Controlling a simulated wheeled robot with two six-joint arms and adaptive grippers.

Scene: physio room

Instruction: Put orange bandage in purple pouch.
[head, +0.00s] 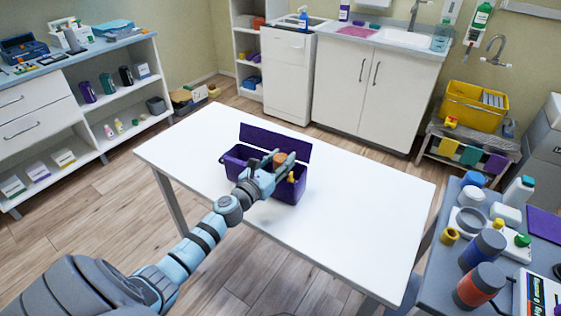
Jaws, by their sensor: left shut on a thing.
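The purple pouch (275,139) stands on the white table with its lid up at the back. My left gripper (281,166) reaches in from the lower left and is over the pouch's opening. It is shut on the orange bandage (279,157), a small roll whose top shows between the fingers. The gripper hides the middle of the pouch and the lower part of the bandage, so I cannot tell how deep the bandage sits. My right gripper is not in view.
The white table (350,215) is otherwise bare. A small yellow item (291,177) shows at the pouch's right part. A blue-grey cart (440,270) with bottles and jars stands at the right. Shelves (125,95) line the left wall, and a sink cabinet (375,85) is at the back.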

